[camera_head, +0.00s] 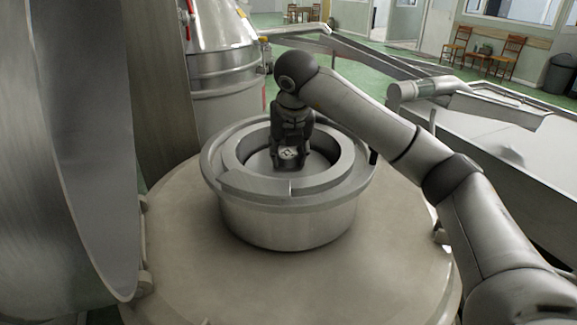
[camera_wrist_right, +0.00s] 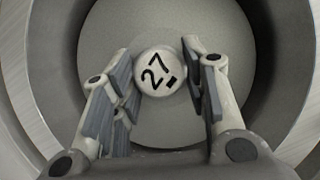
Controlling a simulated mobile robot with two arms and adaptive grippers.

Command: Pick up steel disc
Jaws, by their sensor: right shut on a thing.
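In the right wrist view, a small round pale-grey piece marked 27 (camera_wrist_right: 160,74) sits between the two fingers of my right gripper (camera_wrist_right: 160,68). It is the steel disc or a knob on it; I cannot tell which. A wide grey round surface (camera_wrist_right: 110,35) lies behind it. In the head view my right gripper (camera_head: 287,160) reaches down into a round steel basin (camera_head: 290,230) and is shut on the piece. The fingertips and the piece are mostly hidden there by the gripper body. My left gripper is not in view.
The basin's raised ring wall surrounds my right gripper closely. It stands on a broad round beige top (camera_head: 400,270). A tall curved metal sheet (camera_head: 85,130) stands at left, a steel tank (camera_head: 220,60) behind, and a metal trough (camera_head: 500,140) at right.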

